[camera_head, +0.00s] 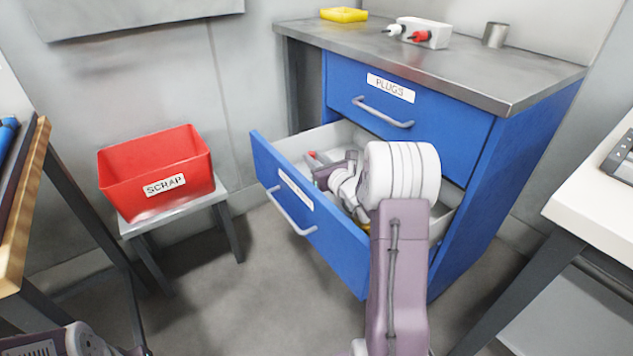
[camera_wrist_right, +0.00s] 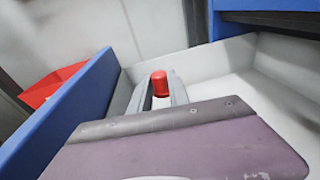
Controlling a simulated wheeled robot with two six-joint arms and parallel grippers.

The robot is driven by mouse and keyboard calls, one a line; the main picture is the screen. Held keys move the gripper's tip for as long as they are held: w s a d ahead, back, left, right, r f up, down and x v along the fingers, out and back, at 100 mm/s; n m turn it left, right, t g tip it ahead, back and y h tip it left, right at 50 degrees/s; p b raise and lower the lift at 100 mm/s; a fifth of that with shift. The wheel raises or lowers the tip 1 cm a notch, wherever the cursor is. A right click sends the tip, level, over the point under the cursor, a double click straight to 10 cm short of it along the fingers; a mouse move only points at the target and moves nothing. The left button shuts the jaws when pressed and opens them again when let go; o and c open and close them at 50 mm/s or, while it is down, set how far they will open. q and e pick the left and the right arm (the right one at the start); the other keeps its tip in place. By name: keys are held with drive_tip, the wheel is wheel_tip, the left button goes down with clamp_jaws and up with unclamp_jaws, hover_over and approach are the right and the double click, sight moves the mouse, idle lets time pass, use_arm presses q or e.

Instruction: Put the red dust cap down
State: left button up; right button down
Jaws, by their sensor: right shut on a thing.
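The red dust cap (camera_wrist_right: 160,84) is a small red cylinder held between the fingertips of my right gripper (camera_wrist_right: 159,92) in the right wrist view. In the head view, my right gripper (camera_head: 316,161) reaches into the open lower drawer (camera_head: 272,178) of the blue cabinet, and a small bit of red shows at its tips. The cap is inside the drawer's outline; I cannot tell whether it touches the drawer floor. My right arm hides much of the drawer. The fingers of my left gripper do not show.
A red bin (camera_head: 150,205) labelled SCRAP stands on a small stool (camera_head: 225,192) to the left. The PLUGS drawer (camera_head: 440,135) above is shut. On the cabinet top are a yellow tray (camera_head: 344,14), a white box (camera_head: 437,35) with plugs, and a metal cup (camera_head: 495,35).

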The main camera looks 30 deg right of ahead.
drive_tip(key=shift+w+a+f, duration=0.1)
drive_tip(key=shift+w+f, duration=0.15)
drive_tip(key=shift+w, duration=0.25)
drive_tip(key=shift+w+a+f, duration=0.1)
drive_tip(key=shift+w+f, duration=0.15)
drive_tip(key=shift+w, duration=0.2)
wheel_tip(320, 180, down, 4)
drive_tip(key=b, duration=0.3)
drive_tip(key=shift+f, duration=0.2)
drive_tip(key=shift+r, duration=0.2)
drive_tip(key=shift+f+b, duration=0.55)
drive_tip(key=shift+b, duration=0.1)
drive_tip(key=shift+f, duration=0.1)
drive_tip(key=c, duration=1.2)
unclamp_jaws()
drive_tip(key=shift+c, duration=0.2)
